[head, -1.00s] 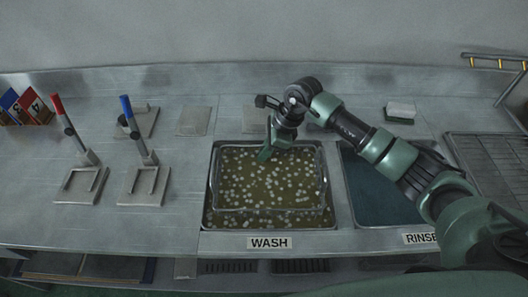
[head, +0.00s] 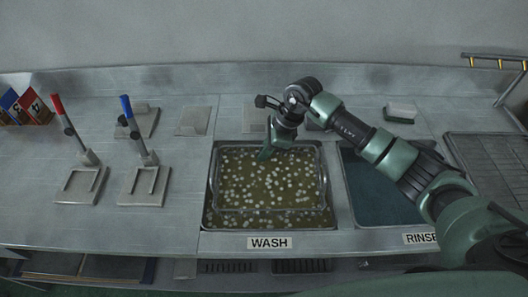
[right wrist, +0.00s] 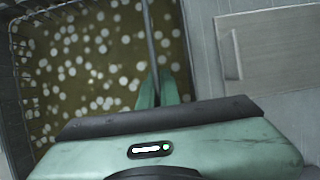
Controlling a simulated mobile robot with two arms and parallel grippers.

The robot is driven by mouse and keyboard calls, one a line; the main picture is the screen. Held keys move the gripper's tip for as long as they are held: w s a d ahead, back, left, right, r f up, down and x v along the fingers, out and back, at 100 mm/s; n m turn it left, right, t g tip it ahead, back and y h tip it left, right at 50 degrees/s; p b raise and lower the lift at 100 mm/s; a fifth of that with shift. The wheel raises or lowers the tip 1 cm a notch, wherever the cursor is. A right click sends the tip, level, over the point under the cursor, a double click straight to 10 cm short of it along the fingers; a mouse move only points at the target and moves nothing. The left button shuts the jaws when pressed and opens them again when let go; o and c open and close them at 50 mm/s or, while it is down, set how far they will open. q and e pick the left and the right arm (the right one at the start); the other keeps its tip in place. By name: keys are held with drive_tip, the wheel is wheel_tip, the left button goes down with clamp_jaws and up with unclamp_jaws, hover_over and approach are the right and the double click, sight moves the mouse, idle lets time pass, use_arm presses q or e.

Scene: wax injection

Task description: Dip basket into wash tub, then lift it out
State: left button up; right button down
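The wash tub (head: 212,222) is a rectangular metal tub of murky yellow-brown liquid with many pale spots of foam, behind a WASH label. The thin wire basket (head: 268,210) is inside it, its rim outlined just around the liquid surface. In the right wrist view, the basket's mesh side (right wrist: 17,75) stands at the left. My right gripper (head: 265,154) is at the far edge of the basket. Its green fingers (right wrist: 158,88) are closed on a thin dark bar of the basket's rim or handle. The basket's bottom is hidden. My left gripper is not in view.
The rinse tub (head: 378,190) with dark blue liquid is directly right of the wash tub, partly under my right arm. A drain rack (head: 490,165) is farther right. Stands with red (head: 70,130) and blue (head: 138,130) handles are at the left.

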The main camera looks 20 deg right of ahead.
drive_tip(key=shift+r+p, duration=3.45)
drive_tip(key=shift+r, duration=3.3)
